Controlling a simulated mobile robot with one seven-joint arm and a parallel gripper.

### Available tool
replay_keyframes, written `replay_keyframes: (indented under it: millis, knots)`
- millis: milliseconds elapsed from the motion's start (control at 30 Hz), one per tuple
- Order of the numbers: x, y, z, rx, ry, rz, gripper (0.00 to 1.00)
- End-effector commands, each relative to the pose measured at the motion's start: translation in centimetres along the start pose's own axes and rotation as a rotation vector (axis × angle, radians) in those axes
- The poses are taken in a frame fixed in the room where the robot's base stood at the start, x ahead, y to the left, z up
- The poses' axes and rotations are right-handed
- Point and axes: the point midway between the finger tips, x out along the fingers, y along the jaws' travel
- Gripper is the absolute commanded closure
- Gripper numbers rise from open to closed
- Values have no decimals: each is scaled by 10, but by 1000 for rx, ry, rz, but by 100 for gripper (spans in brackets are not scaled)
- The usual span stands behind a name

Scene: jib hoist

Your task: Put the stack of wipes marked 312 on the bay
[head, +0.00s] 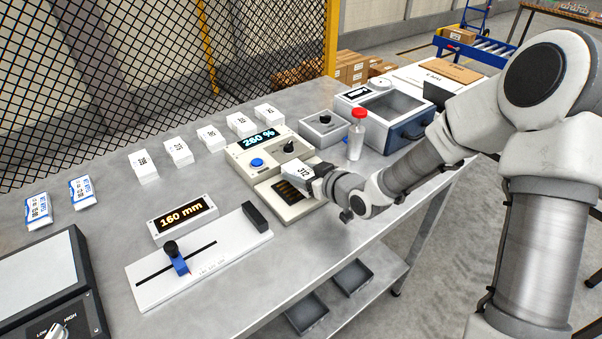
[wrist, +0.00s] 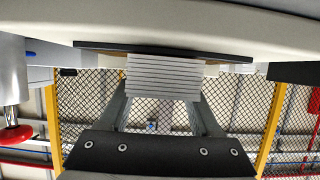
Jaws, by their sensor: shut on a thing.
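The stack of wipes marked 312 (head: 298,172) is a white block with its number on top. My gripper (head: 314,177) is shut on it, coming from the right. The bay (head: 289,212) is a pale tray with a dark slatted floor in front of the display reading 260 %. The stack is over the bay's rear right part. In the wrist view, which is upside down, the layered stack (wrist: 165,77) sits between my fingers (wrist: 163,100), its underside close to a dark plate. I cannot tell whether it touches.
Several other white stacks (head: 178,152) stand in a row behind. A red-capped bottle (head: 356,135) and a box with a window (head: 392,107) are close on the right. A slide gauge (head: 200,262) with a 160 mm display (head: 183,217) lies left. Bench front is mostly clear.

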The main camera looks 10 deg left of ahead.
Motion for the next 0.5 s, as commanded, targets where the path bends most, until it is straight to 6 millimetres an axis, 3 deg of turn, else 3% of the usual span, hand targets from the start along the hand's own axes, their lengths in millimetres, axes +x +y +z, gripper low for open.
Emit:
replay_keyframes:
  millis: [333,367,500]
  knots:
    - [2,0,4,-1,2,0,100]
    - [1,0,3,-1,1,0,30]
    - [1,0,2,-1,1,0,6]
